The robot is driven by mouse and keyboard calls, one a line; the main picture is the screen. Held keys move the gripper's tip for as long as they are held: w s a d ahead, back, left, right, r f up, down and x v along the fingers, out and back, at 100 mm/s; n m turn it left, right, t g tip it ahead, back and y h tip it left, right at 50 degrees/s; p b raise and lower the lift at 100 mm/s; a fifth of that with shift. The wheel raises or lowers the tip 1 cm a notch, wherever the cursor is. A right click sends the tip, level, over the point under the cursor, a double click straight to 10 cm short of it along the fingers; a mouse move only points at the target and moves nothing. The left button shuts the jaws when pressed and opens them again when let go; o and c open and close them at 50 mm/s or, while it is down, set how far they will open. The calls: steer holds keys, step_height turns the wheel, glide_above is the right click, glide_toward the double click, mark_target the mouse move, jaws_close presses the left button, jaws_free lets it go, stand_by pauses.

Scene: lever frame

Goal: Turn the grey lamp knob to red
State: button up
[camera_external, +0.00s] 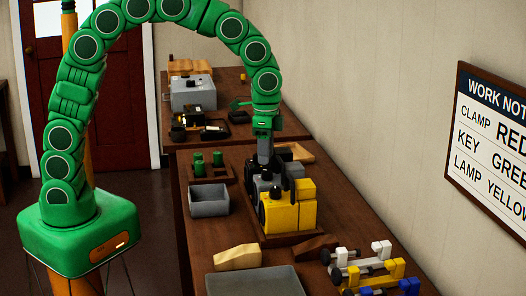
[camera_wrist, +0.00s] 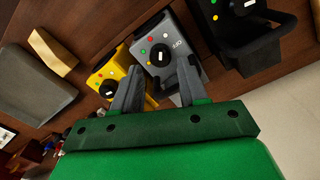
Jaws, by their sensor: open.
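A grey box (camera_wrist: 178,44) with a dark round knob (camera_wrist: 160,57) and small coloured dots around it sits in the middle of the wrist view. The knob has a white mark; I cannot tell which dot it points to. In the external view the grey box (camera_external: 263,184) stands behind the yellow one, partly hidden. My gripper (camera_wrist: 162,66) is open, with its fingers spread either side of the grey knob in the picture. It shows no contact with the knob. In the external view my gripper (camera_external: 265,152) points down above the grey box.
A yellow box (camera_wrist: 125,68) with its own knob is at the left, and a black box (camera_wrist: 243,30) at the right. A wall board (camera_external: 493,140) reads CLAMP RED, KEY GREEN, LAMP YELLOW.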

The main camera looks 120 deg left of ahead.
mark_target(266, 171)
steer(key=shift+f, duration=2.3)
steer(key=shift+c, duration=0.4)
steer(key=c, duration=0.7)
steer(key=n, duration=0.4)
steer(key=shift+n, duration=1.7)
steer(key=shift+w+d, duration=0.1)
